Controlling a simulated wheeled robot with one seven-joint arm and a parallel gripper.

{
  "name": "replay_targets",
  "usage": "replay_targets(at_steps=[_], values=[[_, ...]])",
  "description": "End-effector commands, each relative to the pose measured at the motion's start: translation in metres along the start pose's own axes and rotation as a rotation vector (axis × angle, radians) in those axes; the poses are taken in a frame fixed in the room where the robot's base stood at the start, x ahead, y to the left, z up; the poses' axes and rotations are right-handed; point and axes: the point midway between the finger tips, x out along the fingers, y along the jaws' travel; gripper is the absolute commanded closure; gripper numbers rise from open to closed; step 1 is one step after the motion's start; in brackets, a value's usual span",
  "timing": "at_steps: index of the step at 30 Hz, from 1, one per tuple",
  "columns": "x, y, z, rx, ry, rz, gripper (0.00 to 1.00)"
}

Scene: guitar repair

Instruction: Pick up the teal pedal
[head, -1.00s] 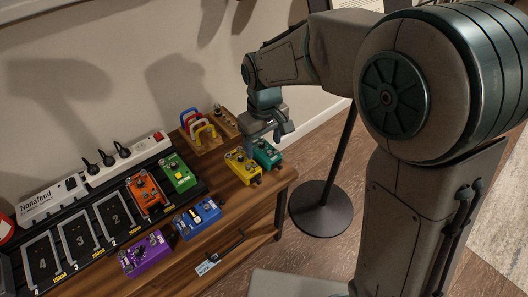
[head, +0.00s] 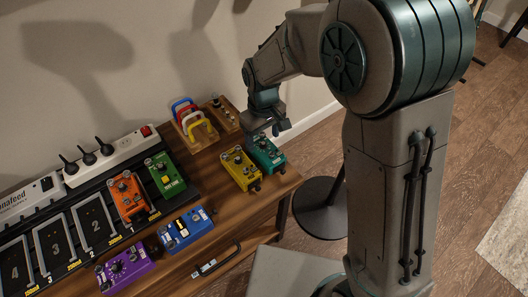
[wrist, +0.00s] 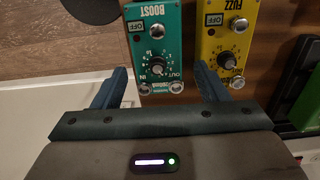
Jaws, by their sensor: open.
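The teal pedal (head: 265,152), marked BOOST, lies flat near the right end of the wooden bench. In the wrist view the teal pedal (wrist: 155,42) is large, with its jack end toward my gripper. My gripper (head: 270,128) is at the far end of the teal pedal in the head view. In the wrist view my gripper (wrist: 161,80) is open and empty, with one finger on either side of the pedal's jack end. The right finger is by the gap between the teal and yellow pedals. I cannot tell its exact height.
The yellow FUZZ pedal (head: 240,168) sits close beside the teal one. Blue (head: 185,229), purple (head: 125,269), orange (head: 128,195) and green (head: 164,174) pedals lie farther left. A wooden rack with coloured handles (head: 193,125) stands behind. A round black stand base (head: 320,208) is on the floor.

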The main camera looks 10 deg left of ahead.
Motion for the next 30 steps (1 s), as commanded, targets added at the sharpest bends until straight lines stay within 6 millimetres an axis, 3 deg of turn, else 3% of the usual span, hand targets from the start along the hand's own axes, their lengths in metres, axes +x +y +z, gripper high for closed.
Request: replay_targets(at_steps=[7, 15, 23, 27, 28, 30], values=[[0.016, 0.000, 0.000, -0.001, 0.000, 0.001, 0.33], [0.056, 0.003, 0.000, -0.001, -0.001, 0.000, 0.33], [0.058, 0.003, 0.000, -0.001, 0.001, 0.001, 0.33], [0.058, 0.003, 0.000, -0.001, 0.001, 0.001, 0.72], [0.058, 0.003, 0.000, -0.001, 0.001, 0.001, 0.77], [0.057, 0.003, -0.001, -0.001, 0.003, 0.001, 0.77]])
